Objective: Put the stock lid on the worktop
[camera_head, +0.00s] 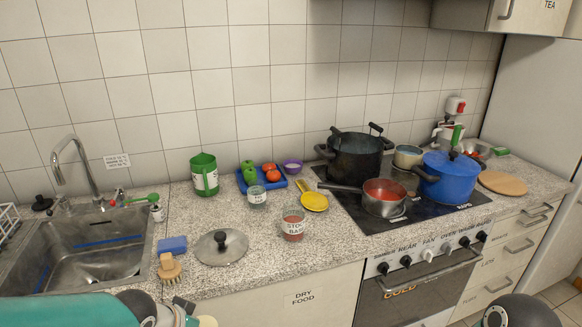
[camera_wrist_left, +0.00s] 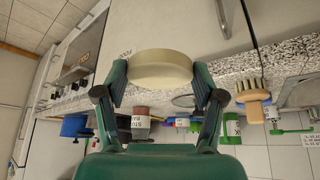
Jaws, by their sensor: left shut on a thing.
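My left gripper (camera_wrist_left: 164,82) is shut on a round cream lid (camera_wrist_left: 162,68), with a finger at each side of it. I take this to be the stock lid. In the head view only a small cream part of the lid (camera_head: 207,321) shows at the bottom edge, in front of the worktop's front edge. The lid is held in the air, apart from the worktop (camera_head: 255,263). The jar marked as stock base (camera_head: 293,224) stands upright on the worktop, with reddish contents and no lid seen on it. My right gripper is not in view.
A glass pan lid (camera_head: 221,247) lies near the front of the worktop. A wooden brush (camera_head: 169,269) and blue sponge (camera_head: 173,245) lie by the sink (camera_head: 90,252). A yellow spoon rest (camera_head: 314,202) lies near the hob. Bare worktop shows around the jar.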

